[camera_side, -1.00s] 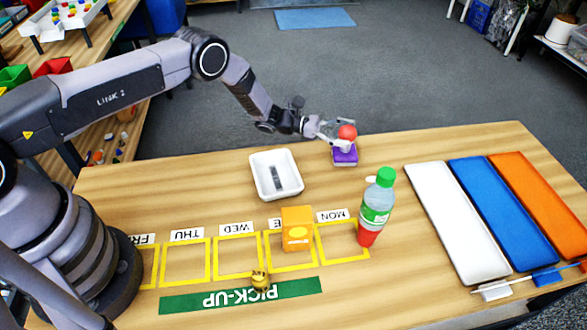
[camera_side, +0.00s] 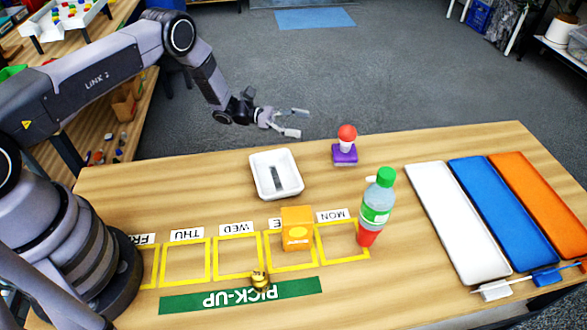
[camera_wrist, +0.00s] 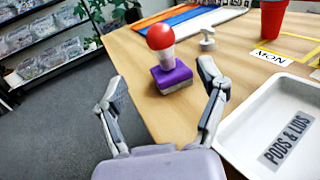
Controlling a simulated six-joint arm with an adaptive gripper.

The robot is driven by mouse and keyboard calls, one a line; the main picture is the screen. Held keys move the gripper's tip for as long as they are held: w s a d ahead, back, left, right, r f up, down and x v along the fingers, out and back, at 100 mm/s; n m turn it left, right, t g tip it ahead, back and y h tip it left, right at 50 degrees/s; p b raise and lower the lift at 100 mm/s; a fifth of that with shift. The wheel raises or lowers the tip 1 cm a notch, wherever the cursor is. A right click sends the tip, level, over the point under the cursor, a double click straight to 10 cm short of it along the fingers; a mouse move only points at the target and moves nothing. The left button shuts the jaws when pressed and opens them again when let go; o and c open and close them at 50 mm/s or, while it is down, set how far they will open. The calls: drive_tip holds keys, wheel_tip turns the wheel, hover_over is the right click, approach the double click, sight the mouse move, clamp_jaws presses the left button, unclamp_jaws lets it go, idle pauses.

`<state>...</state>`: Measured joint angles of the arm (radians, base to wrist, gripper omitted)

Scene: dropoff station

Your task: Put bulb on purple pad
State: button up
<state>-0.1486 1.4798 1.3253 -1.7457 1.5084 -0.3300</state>
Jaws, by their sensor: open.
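The bulb (camera_side: 347,136), with a red globe and a pale base, stands upright on the purple pad (camera_side: 344,156) near the table's far edge. In the wrist view the bulb (camera_wrist: 161,40) rises from the purple pad (camera_wrist: 172,78) ahead of my fingers. My gripper (camera_side: 300,122) is open and empty, to the left of the bulb and apart from it, above the far table edge. In the wrist view its two fingers (camera_wrist: 160,88) are spread wide with nothing between them.
A white tray (camera_side: 257,160) labelled PODS & LIDS lies left of the pad. A green-capped bottle (camera_side: 376,205) and an orange box (camera_side: 297,229) stand nearer. White (camera_side: 455,220), blue (camera_side: 500,205) and orange (camera_side: 540,200) trays lie at right.

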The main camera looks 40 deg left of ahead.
drive_tip(key=s+r+m+g+y, duration=0.2)
drive_tip(key=s+r+m, duration=0.2)
drive_tip(key=r, duration=0.5)
drive_tip(key=s+r+m+g+y, duration=0.2)
drive_tip(key=s+r+m, duration=0.2)
drive_tip(key=r, duration=0.4)
drive_tip(key=s+r+m+g+y, duration=0.25)
drive_tip(key=s+r+m, duration=0.2)
drive_tip(key=r, duration=0.45)
drive_tip(key=s+a+r+m+t+y, duration=0.2)
drive_tip(key=s+a+m+y, duration=0.1)
drive_tip(key=s, duration=0.5)
drive_tip(key=s+a+r+m+t+y, duration=0.2)
drive_tip(key=s+a+r+m+y, duration=0.1)
drive_tip(key=s, duration=0.6)
drive_tip(key=s+a+r+m+t+y, duration=0.2)
drive_tip(key=s+a+r+m+y, duration=0.1)
drive_tip(key=s, duration=0.6)
drive_tip(key=shift+s+a+r+y, duration=0.15)
drive_tip(key=shift+a+r+y, duration=0.1)
drive_tip(key=shift+a+y, duration=0.7)
